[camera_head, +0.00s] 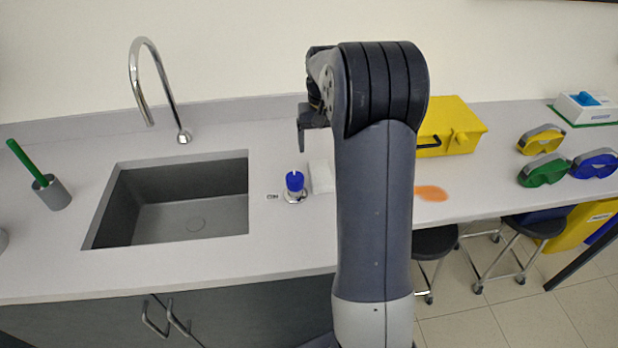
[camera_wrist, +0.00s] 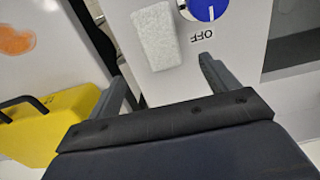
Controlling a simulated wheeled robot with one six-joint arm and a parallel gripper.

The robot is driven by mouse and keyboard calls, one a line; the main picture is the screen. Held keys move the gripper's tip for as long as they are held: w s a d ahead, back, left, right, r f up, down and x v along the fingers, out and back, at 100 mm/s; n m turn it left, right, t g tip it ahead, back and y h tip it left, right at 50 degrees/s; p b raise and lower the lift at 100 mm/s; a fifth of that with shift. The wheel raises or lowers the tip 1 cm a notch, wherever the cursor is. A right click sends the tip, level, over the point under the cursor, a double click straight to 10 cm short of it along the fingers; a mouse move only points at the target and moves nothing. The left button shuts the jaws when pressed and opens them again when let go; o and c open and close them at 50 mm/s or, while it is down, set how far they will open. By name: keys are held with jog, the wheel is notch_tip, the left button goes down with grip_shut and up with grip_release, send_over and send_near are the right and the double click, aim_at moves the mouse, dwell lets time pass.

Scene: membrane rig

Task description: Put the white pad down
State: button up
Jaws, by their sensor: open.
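The white pad (camera_head: 322,176) lies on the counter just right of the blue-topped knob, partly hidden behind my arm in the head view. In the wrist view the white pad (camera_wrist: 157,36) is a pale, rough-textured block lying flat beyond my fingertips. My gripper (camera_wrist: 163,75) is open and its two fingers are apart with nothing between them. In the head view my gripper (camera_head: 306,135) is above the counter, mostly hidden by my own arm.
The blue knob (camera_head: 294,182) stands beside the pad, with an OFF label near it. The sink (camera_head: 190,200) is to the left. A yellow box (camera_head: 455,125) and an orange stain (camera_head: 431,193) are to the right. Goggles (camera_head: 543,169) lie farther right.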

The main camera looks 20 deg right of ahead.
aim_at(320, 169)
notch_tip(320, 169, down, 10)
jog(key=shift+p, duration=0.9)
jog(key=shift+c, duration=0.5)
jog(key=shift+r, duration=0.1)
jog(key=c, duration=1)
